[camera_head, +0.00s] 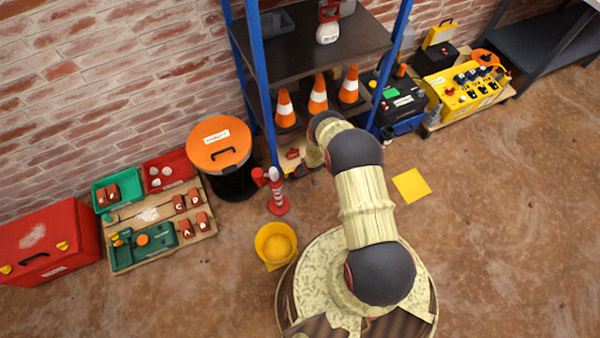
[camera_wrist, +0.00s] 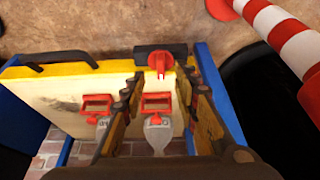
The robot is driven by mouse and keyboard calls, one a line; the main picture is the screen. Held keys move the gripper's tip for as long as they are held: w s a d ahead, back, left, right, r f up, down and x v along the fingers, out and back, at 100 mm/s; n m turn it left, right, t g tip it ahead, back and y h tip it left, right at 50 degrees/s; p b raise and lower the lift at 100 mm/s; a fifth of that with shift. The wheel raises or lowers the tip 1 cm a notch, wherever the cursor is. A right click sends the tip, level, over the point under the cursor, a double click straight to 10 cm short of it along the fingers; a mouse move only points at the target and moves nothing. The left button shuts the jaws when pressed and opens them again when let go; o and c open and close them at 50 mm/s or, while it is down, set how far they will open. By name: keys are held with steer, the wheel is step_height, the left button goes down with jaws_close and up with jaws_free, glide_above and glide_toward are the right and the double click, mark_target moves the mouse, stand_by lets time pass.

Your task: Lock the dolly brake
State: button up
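A pale wooden platform (camera_wrist: 55,92) with a yellow front edge, which looks like the dolly, fills the middle of the wrist view. A red lever (camera_wrist: 160,64) on a black block sits at its edge and looks like the brake. My gripper (camera_wrist: 160,80) is open. Its two brown fingers point toward the lever, one on each side of it in the picture. I cannot tell whether they touch it. In the head view my gripper (camera_head: 309,168) is low at the shelf's front, partly hidden by my arm.
Two red-handled items (camera_wrist: 157,104) lie on the platform. A red-and-white post (camera_head: 275,190) stands close by, left of my gripper. A black bin with an orange lid (camera_head: 217,143) and a yellow bucket (camera_head: 276,245) are nearby. Blue shelf posts (camera_head: 262,85) flank the platform.

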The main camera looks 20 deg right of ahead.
steer(key=b+x, duration=0.4)
steer(key=x, duration=0.3)
steer(key=shift+w+f, duration=0.3)
steer(key=shift+c, duration=1.2)
jaws_close()
